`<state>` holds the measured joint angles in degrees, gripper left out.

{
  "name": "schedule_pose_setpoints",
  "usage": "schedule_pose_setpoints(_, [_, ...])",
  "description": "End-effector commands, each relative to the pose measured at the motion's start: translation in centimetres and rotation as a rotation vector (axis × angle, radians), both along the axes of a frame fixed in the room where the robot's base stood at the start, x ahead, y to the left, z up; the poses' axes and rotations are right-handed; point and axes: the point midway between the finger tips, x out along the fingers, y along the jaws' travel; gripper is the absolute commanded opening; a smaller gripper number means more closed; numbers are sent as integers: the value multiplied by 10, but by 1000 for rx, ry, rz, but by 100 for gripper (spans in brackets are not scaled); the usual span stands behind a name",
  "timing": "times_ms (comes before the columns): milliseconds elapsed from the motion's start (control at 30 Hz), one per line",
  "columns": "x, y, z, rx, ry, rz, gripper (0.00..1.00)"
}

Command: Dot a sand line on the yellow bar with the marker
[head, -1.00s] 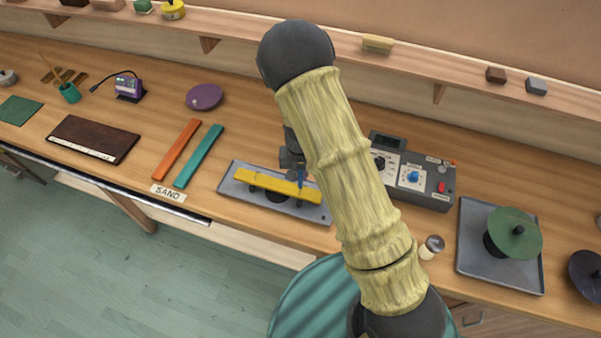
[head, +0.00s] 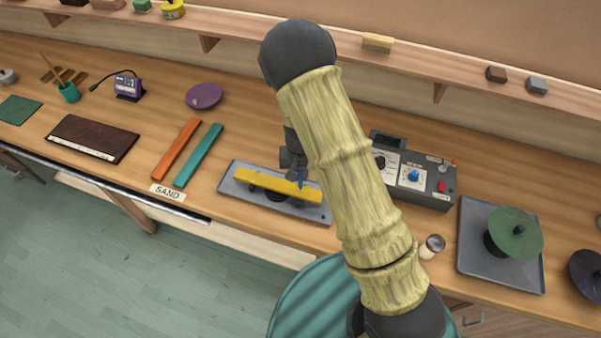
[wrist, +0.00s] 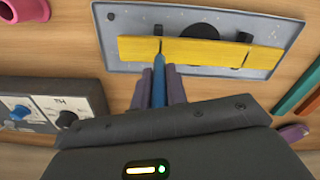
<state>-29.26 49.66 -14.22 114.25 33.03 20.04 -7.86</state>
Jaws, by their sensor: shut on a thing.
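The yellow bar (head: 262,182) lies across dark supports on a grey tray (head: 228,187). My gripper (head: 300,171) is above the bar's right part in the head view, partly hidden by my arm. In the wrist view my gripper (wrist: 159,88) is shut on the blue marker (wrist: 158,70). The marker's dark tip reaches over the yellow bar (wrist: 205,53), left of its middle there. I cannot tell whether it touches. A thin dark line crosses the bar near its right end in that view.
A SAND label (head: 168,192) lies by the orange bar (head: 178,148) and the teal bar (head: 199,155), left of the tray. A grey control box (head: 428,183) stands right of the tray. A second tray (head: 475,262) holds a green disc (head: 514,232).

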Motion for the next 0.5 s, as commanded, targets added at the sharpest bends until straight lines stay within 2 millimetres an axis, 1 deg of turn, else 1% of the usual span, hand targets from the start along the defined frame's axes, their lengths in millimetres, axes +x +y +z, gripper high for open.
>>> schedule_pose_setpoints(500, [0,0,-5,0,0,0,0])
